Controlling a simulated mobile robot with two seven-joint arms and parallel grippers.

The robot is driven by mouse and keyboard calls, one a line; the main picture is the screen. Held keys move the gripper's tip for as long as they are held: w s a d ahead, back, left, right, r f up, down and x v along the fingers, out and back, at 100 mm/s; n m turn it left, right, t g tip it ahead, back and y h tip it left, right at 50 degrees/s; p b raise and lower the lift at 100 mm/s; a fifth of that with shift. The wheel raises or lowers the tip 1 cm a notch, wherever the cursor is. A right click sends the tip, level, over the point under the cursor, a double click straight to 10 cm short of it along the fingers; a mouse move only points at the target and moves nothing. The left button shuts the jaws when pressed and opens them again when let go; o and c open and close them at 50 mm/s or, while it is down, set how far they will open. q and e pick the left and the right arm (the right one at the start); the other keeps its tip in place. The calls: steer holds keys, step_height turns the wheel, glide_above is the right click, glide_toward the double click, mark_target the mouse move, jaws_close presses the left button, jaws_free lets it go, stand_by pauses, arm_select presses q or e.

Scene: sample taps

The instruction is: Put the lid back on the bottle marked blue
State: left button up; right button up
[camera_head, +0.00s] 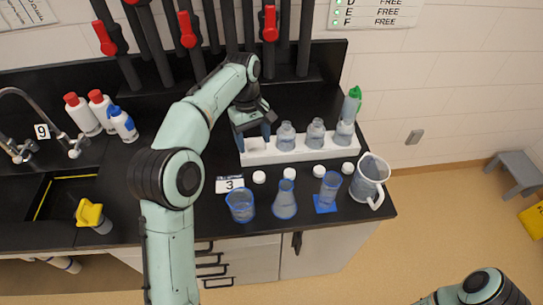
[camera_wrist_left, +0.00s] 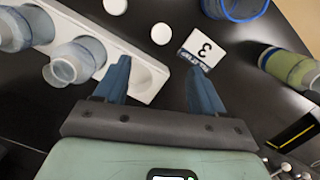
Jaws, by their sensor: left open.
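A white rack (camera_head: 300,152) holds several clear bottles, including a left one (camera_head: 285,134), a middle one (camera_head: 315,132) and a right one (camera_head: 344,132). I cannot make out which bottle is marked blue. White lids lie on the black bench in front of the rack: one at the left (camera_head: 259,177), others further right (camera_head: 289,173), (camera_head: 318,170) and (camera_head: 347,167). My left gripper (camera_head: 253,139) is open and empty above the rack's left end. In the left wrist view its fingers (camera_wrist_left: 157,66) are apart, beside an empty part of the rack (camera_wrist_left: 148,78). My right gripper is out of view.
A green-topped bottle (camera_head: 352,103) stands behind right. Red-handled pipes (camera_head: 270,25) rise behind. Wash bottles (camera_head: 123,123) stand left.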

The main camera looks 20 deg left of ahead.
arm_select(q)
steer(key=b, duration=0.2)
glide_above(259, 176)
steer(key=a, duration=0.1)
steer(key=f, duration=0.7)
steer(key=shift+w+f, duration=0.15)
steer(key=shift+w, duration=0.05)
steer(key=shift+w+f, duration=0.15)
steer(key=shift+f, duration=0.1)
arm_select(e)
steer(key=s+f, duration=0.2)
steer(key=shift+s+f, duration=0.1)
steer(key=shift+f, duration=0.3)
arm_select(q)
steer(key=f, duration=0.3)
steer(key=f+b, duration=0.1)
steer(key=f, duration=0.1)
steer(key=shift+s+d, duration=0.25)
steer(key=shift+d, duration=0.15)
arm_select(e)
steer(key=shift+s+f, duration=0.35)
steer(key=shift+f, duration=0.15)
arm_select(q)
steer(key=c, duration=1.1)
